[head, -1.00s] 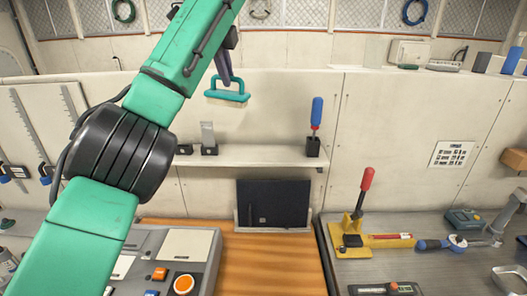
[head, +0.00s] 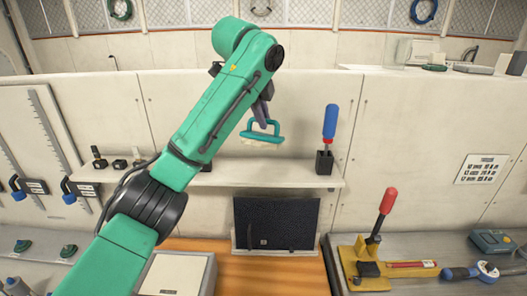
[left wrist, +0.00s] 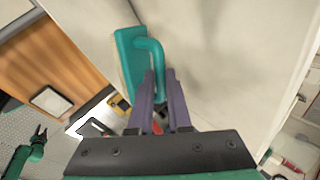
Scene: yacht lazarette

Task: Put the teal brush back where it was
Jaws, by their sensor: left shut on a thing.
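The teal brush (head: 263,133) has a looped handle and a pale bristle side facing down. My left gripper (head: 262,118) is shut on its handle and holds it in the air in front of the white wall panel, above the shelf (head: 270,175). In the left wrist view the brush (left wrist: 130,60) sits at the tips of my left gripper's purple-grey fingers (left wrist: 160,85). My right gripper (left wrist: 38,133) shows small at the lower left of that view, its dark fingers apart, empty.
A blue-handled tool stands in a black holder (head: 324,163) at the shelf's right end. Small black holders (head: 120,164) stand at its left. A dark panel (head: 276,222) leans below. A red-handled yellow tool (head: 375,250) is on the right bench. The shelf's middle right is clear.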

